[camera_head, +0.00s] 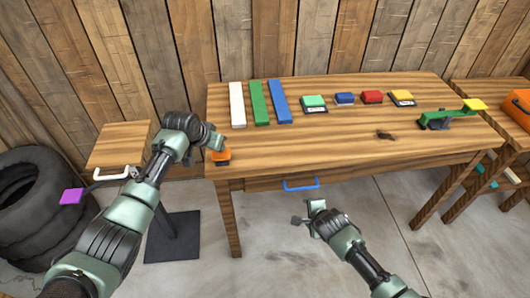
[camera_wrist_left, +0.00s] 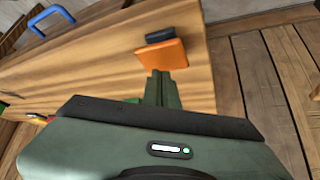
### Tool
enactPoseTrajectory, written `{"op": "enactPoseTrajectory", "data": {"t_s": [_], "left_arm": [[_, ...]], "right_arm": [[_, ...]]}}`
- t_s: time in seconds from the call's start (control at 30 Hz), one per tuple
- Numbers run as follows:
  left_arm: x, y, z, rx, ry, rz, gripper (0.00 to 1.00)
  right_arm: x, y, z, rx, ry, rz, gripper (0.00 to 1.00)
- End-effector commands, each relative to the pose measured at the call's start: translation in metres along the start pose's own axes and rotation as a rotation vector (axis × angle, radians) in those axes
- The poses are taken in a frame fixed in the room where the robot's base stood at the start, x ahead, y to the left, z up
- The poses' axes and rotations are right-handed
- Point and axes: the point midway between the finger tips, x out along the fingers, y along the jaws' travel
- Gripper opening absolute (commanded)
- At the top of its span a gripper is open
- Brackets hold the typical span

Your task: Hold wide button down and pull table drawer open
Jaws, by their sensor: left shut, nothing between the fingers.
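The wide button is an orange block on a dark base (camera_head: 221,157) at the table's front left corner. It also shows in the left wrist view (camera_wrist_left: 165,54). My left gripper (camera_head: 214,144) is shut and empty, its tips at the button's edge; I cannot tell whether they touch or press it. The same fingertips show in the left wrist view (camera_wrist_left: 160,76). The table drawer (camera_head: 262,185) looks closed under the tabletop, with a blue handle (camera_head: 301,184). My right gripper (camera_head: 306,213) is in front of and below the handle, apart from it, with its fingers spread and empty.
The wooden table (camera_head: 320,142) bears white, green and blue bars (camera_head: 257,102), several small coloured blocks (camera_head: 345,98) and a green lever device (camera_head: 447,118). A small side table (camera_head: 117,146) and tires (camera_head: 35,200) stand left. Floor before the drawer is clear apart from my right arm.

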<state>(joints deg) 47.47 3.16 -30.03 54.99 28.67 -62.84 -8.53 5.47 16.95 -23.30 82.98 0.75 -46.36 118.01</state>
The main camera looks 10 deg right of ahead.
Motion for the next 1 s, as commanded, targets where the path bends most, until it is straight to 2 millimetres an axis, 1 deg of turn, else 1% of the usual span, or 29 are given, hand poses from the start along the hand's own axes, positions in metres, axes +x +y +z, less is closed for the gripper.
{"op": "enactPoseTrajectory", "data": {"t_s": [0.47, 1.0], "left_arm": [[0.001, 0.0, 0.001, 0.0, 0.0, 0.0, 0.0], [0.019, 0.0, 0.014, -0.001, -0.003, 0.001, 0.0]], "right_arm": [[0.0, 0.0, 0.0, 0.0, 0.0, 0.0, 0.62], [0.0, 0.0, 0.0, 0.0, 0.0, 0.0, 0.62]]}}
